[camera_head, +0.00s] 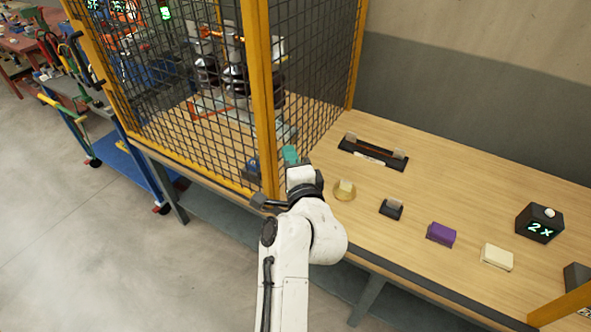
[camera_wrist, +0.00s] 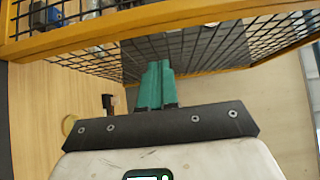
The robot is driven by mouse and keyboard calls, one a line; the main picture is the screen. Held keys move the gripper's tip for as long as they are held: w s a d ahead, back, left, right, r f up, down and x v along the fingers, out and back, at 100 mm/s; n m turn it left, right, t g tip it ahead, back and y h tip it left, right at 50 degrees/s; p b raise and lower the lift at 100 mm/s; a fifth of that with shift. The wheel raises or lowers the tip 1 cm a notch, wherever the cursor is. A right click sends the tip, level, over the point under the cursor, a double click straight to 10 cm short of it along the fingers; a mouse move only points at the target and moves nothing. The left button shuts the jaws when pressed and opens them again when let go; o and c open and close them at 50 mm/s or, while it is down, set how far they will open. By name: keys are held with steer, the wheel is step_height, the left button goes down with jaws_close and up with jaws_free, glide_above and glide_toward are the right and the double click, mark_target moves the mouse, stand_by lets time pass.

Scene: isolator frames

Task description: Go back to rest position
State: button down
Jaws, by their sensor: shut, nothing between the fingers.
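My gripper (camera_head: 291,156) is at the end of my white arm, beside the yellow corner post of the mesh cage and above the wooden table. In the wrist view its two green fingers (camera_wrist: 155,85) are together, with nothing between them. The fingers point toward the cage mesh. I cannot tell whether they touch it.
The yellow-framed mesh cage (camera_head: 262,95) holds dark insulators (camera_head: 235,80).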

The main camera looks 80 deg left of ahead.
steer(key=shift+w+d, duration=0.2)
steer(key=shift+d, duration=1.85)
steer(key=w+d+f+t+h, duration=0.25)
steer(key=w+d+f, duration=0.4)
steer(key=d, duration=0.55)
steer(key=w+d+f+t+h, duration=0.25)
steer(key=w+d+f, duration=0.35)
steer(key=d, duration=0.5)
steer(key=w+d+f+t+h, duration=0.1)
steer(key=w+d+f+h, duration=0.3)
steer(key=w+d, duration=0.6)
steer(key=s+d+f+h, duration=0.3)
steer(key=d, duration=0.9)
steer(key=s+d+f+h, duration=0.2)
steer(key=s+d, duration=0.1)
steer(key=d, duration=0.9)
steer(key=s+d+m+g+h, duration=0.1)
steer(key=s+d+g+h, duration=0.2)
steer(key=s+d, duration=1)
steer(key=d+h, duration=0.1)
steer(key=d, duration=0.2)
steer(key=shift+s+d+f+m, duration=0.15)
steer(key=shift+s+d+m, duration=0.2)
steer(key=shift+m, duration=0.05)
